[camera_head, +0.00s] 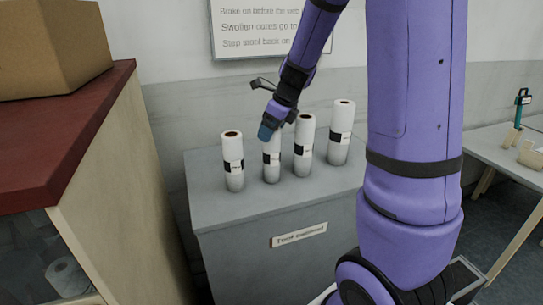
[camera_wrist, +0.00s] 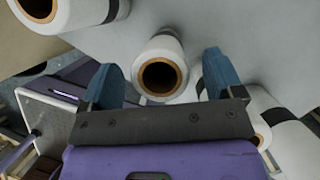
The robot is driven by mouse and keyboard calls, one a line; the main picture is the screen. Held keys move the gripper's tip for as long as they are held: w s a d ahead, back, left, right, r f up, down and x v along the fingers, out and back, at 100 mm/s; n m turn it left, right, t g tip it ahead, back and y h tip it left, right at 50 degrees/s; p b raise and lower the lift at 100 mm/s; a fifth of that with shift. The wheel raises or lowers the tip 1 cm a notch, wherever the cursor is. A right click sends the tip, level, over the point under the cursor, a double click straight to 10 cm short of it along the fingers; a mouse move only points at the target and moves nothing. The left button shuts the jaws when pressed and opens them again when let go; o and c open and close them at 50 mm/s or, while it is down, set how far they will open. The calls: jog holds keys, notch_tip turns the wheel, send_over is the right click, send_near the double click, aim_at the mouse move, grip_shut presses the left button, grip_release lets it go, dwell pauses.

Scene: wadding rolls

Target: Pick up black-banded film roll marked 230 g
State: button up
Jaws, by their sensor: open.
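Several upright white film rolls with black bands stand in a row on a grey cabinet top: far left (camera_head: 233,160), second (camera_head: 271,165), third (camera_head: 303,145) and far right (camera_head: 341,132). Their labels are too small to read, so I cannot tell which is marked 230 g. My gripper (camera_head: 268,130) is at the top of the second roll, hiding part of it. In the wrist view, my open gripper (camera_wrist: 160,65) has one blue finger on each side of a roll (camera_wrist: 165,45) with a brown hollow core. Gaps show between it and both fingers.
The neighbouring rolls (camera_wrist: 85,12) and (camera_wrist: 295,140) are close on both sides. The grey cabinet (camera_head: 240,208) has bare top in front. A red-topped counter (camera_head: 60,140) with a cardboard box (camera_head: 55,50) stands left. A table (camera_head: 490,150) is right.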

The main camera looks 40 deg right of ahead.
jog(key=shift+x, duration=1.2)
jog(key=c, duration=1.4)
jog(key=shift+c, duration=0.2)
